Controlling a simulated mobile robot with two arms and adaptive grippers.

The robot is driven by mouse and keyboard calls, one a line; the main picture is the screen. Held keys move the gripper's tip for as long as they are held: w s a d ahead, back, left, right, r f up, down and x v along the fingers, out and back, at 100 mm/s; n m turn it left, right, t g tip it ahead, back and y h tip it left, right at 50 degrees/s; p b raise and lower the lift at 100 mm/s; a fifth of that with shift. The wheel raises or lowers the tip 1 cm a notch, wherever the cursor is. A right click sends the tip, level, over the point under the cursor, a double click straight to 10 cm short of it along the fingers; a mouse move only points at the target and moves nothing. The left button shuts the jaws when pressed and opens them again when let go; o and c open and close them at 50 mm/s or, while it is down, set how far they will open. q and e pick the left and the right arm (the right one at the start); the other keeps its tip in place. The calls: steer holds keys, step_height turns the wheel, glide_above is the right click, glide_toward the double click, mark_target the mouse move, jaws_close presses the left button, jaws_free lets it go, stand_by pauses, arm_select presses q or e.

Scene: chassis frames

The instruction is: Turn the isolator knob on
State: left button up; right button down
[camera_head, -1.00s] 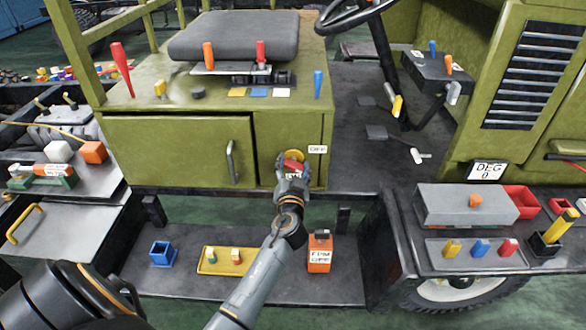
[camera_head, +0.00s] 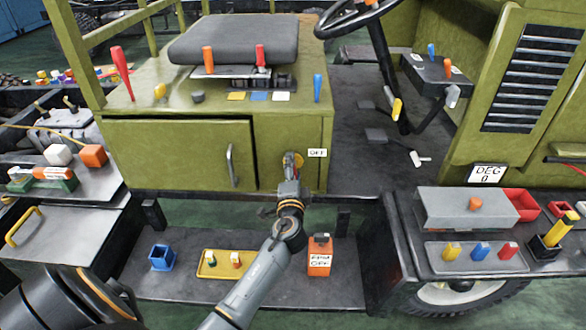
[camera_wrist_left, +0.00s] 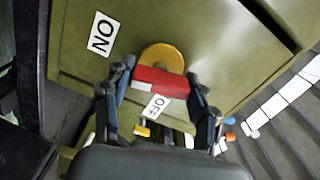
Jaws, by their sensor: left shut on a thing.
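The isolator knob is a red bar on a yellow round plate on the front of the olive seat box. In the left wrist view the red bar (camera_wrist_left: 165,84) lies nearly level, with the yellow plate (camera_wrist_left: 162,57) behind it. My left gripper (camera_wrist_left: 160,72) has a finger at each end of the bar and is shut on it. In the head view my left gripper (camera_head: 290,160) covers most of the knob, and the yellow plate (camera_head: 299,158) shows beside it. An OFF label (camera_head: 317,153) is to its right. The wrist view shows the OFF label (camera_wrist_left: 155,107) and an ON label (camera_wrist_left: 103,33). My right gripper is not in view.
A seat (camera_head: 235,38) and several coloured levers are on top of the box. A door handle (camera_head: 231,165) sticks out left of the knob. Below, a shelf holds a yellow tray (camera_head: 217,274) and an orange box (camera_head: 319,262). A steering wheel (camera_head: 350,15) is at upper right.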

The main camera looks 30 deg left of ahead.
arm_select(q)
steer(key=shift+m, duration=1.2)
steer(key=o, duration=1.2)
steer(key=shift+c, duration=0.2)
steer(key=v, duration=1.2)
steer(key=shift+f, duration=0.1)
